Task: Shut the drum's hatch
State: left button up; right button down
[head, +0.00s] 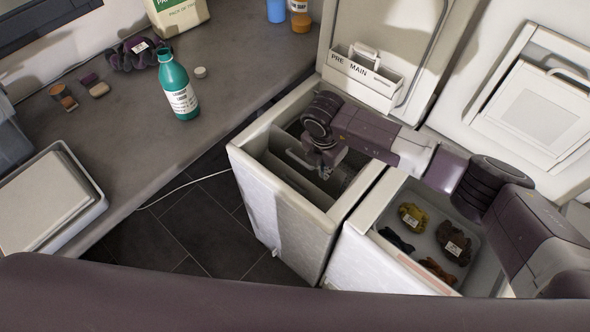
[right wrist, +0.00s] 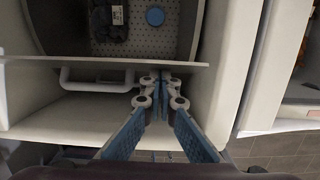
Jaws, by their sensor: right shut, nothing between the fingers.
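The drum's hatch (right wrist: 112,62) shows almost edge-on as a pale panel in the right wrist view, standing open beside the drum opening. Its white bar handle (right wrist: 97,86) is on the side nearer my gripper. The perforated drum (right wrist: 180,40) is visible beyond it. In the head view the handle (head: 303,162) shows inside the open left toploader (head: 247,160). My right gripper (right wrist: 162,78) is shut and empty, just right of the handle, its tips close to the panel; contact cannot be told. In the head view it reaches down into the toploader (head: 328,172). My left gripper is out of view.
A dark labelled bundle (right wrist: 110,20) and a blue round cap (right wrist: 155,16) lie in the drum. The raised lid with a dispenser (head: 362,78) stands behind. A second open toploader (head: 350,262) holding several garments is at right. A counter with a teal bottle (head: 178,88) is at left.

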jog(key=shift+w+d+f+b, duration=0.2)
jog(key=shift+w+d+b, duration=0.15)
jog(key=shift+w+b, duration=0.15)
jog(key=shift+w+d+f+b, duration=0.15)
jog(key=shift+w+d+b, duration=0.2)
jog(key=shift+w, duration=0.15)
jog(key=shift+w+d+r, duration=0.1)
jog(key=shift+w+d, duration=0.25)
jog(key=shift+w, duration=0.05)
